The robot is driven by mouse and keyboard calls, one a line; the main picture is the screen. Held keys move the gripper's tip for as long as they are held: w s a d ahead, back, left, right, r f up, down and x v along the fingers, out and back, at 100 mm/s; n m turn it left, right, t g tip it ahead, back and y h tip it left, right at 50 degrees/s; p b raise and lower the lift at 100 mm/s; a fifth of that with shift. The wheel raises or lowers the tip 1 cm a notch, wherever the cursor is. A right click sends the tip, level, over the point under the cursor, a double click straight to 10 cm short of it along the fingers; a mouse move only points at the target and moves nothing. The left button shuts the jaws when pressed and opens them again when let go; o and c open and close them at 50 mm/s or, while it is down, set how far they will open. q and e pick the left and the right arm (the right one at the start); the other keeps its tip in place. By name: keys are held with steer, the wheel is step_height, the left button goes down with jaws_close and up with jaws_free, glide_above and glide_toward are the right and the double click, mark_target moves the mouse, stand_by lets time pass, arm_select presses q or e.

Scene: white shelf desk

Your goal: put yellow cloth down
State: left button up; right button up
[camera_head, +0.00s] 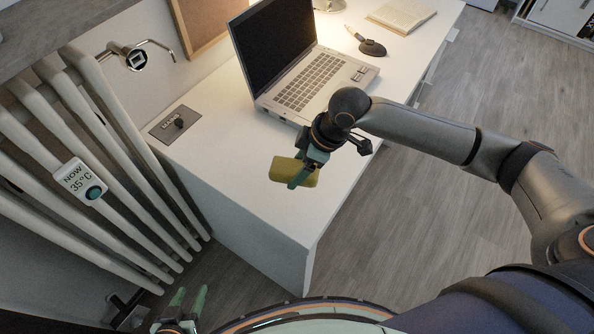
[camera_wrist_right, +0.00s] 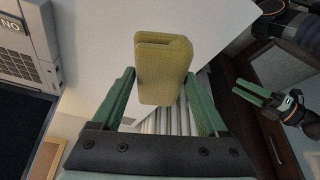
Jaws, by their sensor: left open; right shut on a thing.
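The yellow cloth (camera_head: 280,171) is a small folded block, held above the near end of the white desk (camera_head: 240,200). My right gripper (camera_head: 303,174) is shut on it. In the right wrist view the cloth (camera_wrist_right: 163,65) sits between the two green fingers and sticks out past their tips. The desk top shows behind it, and I cannot tell the exact height of the gap. My left gripper (camera_head: 187,304) is open and empty, low beside the desk's near end. It also shows at the right of the right wrist view (camera_wrist_right: 258,94).
An open laptop (camera_head: 310,82) stands on the desk behind my right gripper. A dark control panel (camera_head: 174,125) lies at the desk's left edge, beside a white radiator (camera_head: 90,150). The desk's near end is clear.

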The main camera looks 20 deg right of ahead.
mark_target(297, 166)
steer(key=w+f, duration=0.3)
steer(key=shift+d+f, duration=0.25)
steer(key=shift+f, duration=0.05)
steer(key=shift+f+b, duration=0.35)
steer(key=shift+f, duration=1.2)
steer(key=o, duration=1.1)
steer(key=p+v, duration=0.1)
steer(key=v, duration=1.1)
steer(key=shift+r, duration=0.1)
